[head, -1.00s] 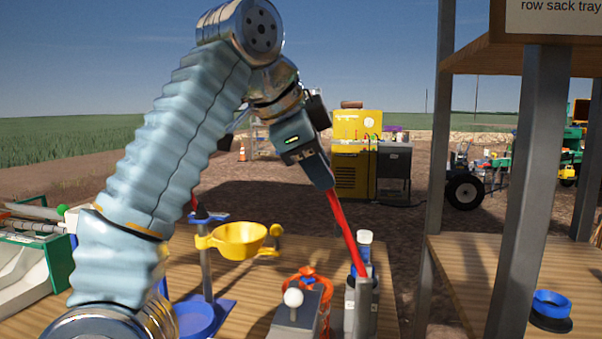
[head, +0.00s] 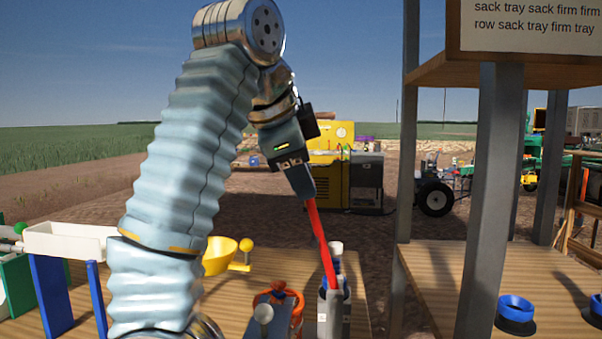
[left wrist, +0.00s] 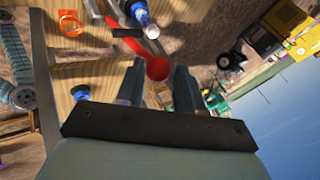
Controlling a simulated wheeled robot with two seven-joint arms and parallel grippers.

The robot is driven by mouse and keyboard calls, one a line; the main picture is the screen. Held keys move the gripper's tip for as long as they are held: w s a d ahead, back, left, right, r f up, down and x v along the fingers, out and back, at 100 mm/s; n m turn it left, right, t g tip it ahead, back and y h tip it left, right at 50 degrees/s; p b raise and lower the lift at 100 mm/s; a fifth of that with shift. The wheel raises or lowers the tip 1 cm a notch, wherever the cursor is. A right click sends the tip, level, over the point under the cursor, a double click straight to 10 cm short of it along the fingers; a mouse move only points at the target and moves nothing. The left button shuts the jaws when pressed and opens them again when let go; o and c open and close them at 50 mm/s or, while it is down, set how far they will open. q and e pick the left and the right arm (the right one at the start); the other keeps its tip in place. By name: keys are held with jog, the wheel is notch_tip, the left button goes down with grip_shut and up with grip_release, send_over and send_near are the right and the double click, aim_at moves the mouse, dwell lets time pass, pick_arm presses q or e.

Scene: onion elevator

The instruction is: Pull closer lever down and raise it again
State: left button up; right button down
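A long red lever (head: 320,243) rises from a grey housing (head: 334,312) on the wooden table, leaning left toward its top. My left gripper (head: 303,188) is at its upper end, fingers pointing down, and hides the tip in the head view. In the left wrist view, the lever's round red knob (left wrist: 157,68) shows between and just beyond the two fingertips (left wrist: 158,80). The fingers are apart, with visible gaps beside the knob; I cannot tell whether either touches it. My right gripper is out of view.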

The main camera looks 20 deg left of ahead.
pick_arm(q)
jog(key=o, duration=0.3)
